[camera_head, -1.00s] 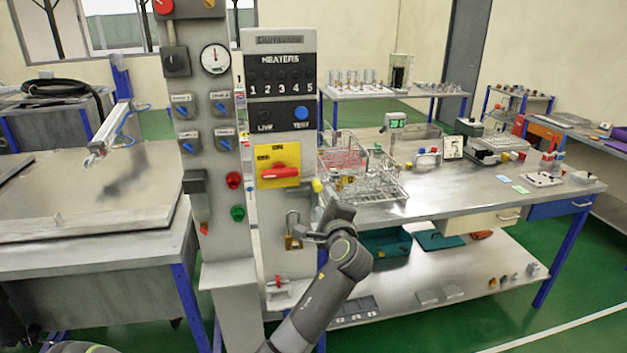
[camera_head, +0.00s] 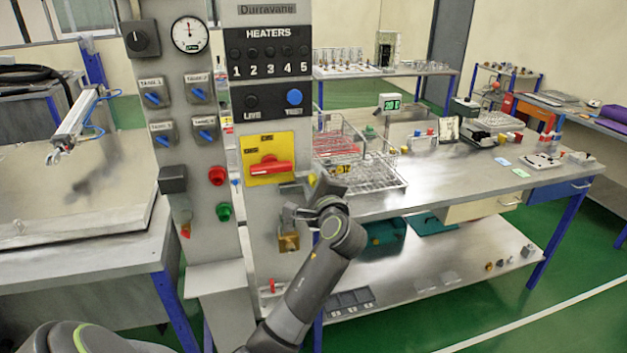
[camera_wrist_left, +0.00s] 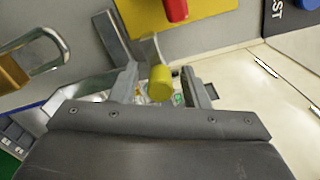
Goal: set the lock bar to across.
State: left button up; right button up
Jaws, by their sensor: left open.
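The lock bar shows in the left wrist view as a short grey arm with a yellow round end (camera_wrist_left: 160,80). In the head view its yellow end (camera_head: 312,179) is at the right edge of the grey panel, partly hidden by my gripper. My left gripper (camera_head: 312,198) is at this edge, just below the yellow end. In the wrist view the open jaws of my left gripper (camera_wrist_left: 162,90) stand on either side of the yellow end, with gaps showing. I cannot tell the bar's exact angle. My right gripper is not in view.
A red rotary handle (camera_head: 269,167) on a yellow plate (camera_head: 285,146) is just left of the gripper. A brass padlock (camera_head: 288,241) hangs below it. A wire basket (camera_head: 372,176) stands on the steel bench (camera_head: 455,182) to the right.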

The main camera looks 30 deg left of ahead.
pick_arm(q)
jog(key=shift+c, duration=0.3)
jog(key=shift+c, duration=1.1)
grip_shut()
jog(key=shift+s+a+r+p, duration=0.25)
jog(key=shift+s+a+p, duration=0.4)
jog(key=shift+p, duration=0.25)
jog(key=shift+s+a, duration=0.15)
jog(key=shift+s, duration=0.15)
jog(key=shift+s+a+f, duration=0.1)
jog(key=shift+s, duration=0.05)
jog(key=shift+o, duration=1.4)
grip_release()
jog(key=shift+f, duration=0.1)
